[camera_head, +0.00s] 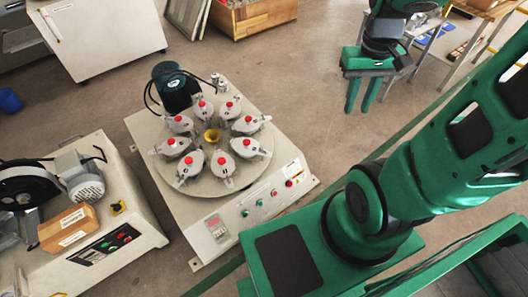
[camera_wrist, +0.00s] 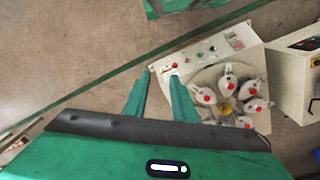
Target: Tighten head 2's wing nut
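A test machine (camera_head: 160,182) stands on the floor with a round turntable (camera_head: 206,190). Several grey heads with red tops, such as one head (camera_head: 248,143), ring a yellow centre piece (camera_head: 211,136). I cannot read numbers on the heads, so I cannot tell which is head 2, and its wing nut is too small to make out. My gripper (camera_head: 359,110) hangs to the right of the machine, well apart from the heads. Its two green fingers are spread with nothing between them. In the wrist view the fingertips (camera_wrist: 161,75) overlap the machine's front panel (camera_wrist: 195,58).
A dark green motor (camera_head: 175,87) with a cable stands at the machine's back. A second bench machine (camera_head: 125,215) with a cutting wheel and a wooden block (camera_head: 68,227) is at left. A wooden crate (camera_head: 262,18) is behind. Bare floor (camera_head: 300,100) lies between machine and gripper.

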